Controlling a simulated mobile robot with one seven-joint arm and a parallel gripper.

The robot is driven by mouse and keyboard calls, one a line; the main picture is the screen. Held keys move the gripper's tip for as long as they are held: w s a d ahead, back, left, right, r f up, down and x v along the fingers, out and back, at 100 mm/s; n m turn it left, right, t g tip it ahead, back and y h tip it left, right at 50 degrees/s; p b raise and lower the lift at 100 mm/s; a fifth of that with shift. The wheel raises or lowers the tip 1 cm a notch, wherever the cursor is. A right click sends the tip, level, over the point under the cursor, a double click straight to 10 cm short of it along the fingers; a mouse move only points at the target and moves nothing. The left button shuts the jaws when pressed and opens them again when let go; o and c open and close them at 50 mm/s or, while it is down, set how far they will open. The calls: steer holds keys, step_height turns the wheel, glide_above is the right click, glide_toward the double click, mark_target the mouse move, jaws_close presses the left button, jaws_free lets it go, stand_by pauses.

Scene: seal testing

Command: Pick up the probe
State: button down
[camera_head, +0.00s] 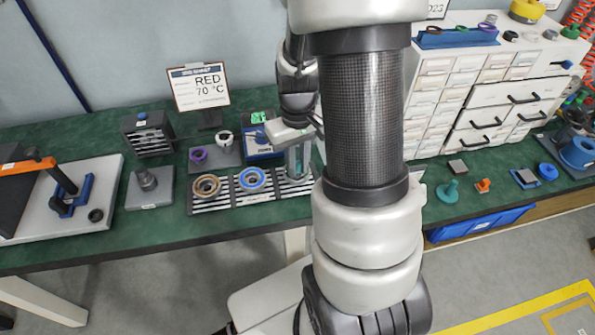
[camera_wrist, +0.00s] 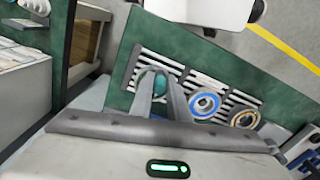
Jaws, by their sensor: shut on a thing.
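My gripper (camera_wrist: 160,80) points down over the right end of the slatted rack (camera_wrist: 240,92). Its fingers look closed around a teal piece (camera_wrist: 146,80), mostly hidden between and behind them. In the head view my gripper (camera_head: 297,174) stands at the rack's right end (camera_head: 215,202), right of the blue ring. I cannot make out a probe for certain. A small blue unit (camera_head: 256,152) with a green display (camera_head: 259,117) sits behind the rack, just left of my gripper, and a small dark part lies on it, too small to identify.
A blue ring (camera_head: 252,178) and a brown ring (camera_head: 207,185) sit on the rack left of my gripper. White drawers (camera_head: 470,85) stand right. My arm hides the table's middle.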

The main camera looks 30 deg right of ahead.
mark_target(298, 162)
step_height(298, 162, up, 10)
steer(key=shift+r+p, duration=0.1)
steer(key=shift+p, duration=0.75)
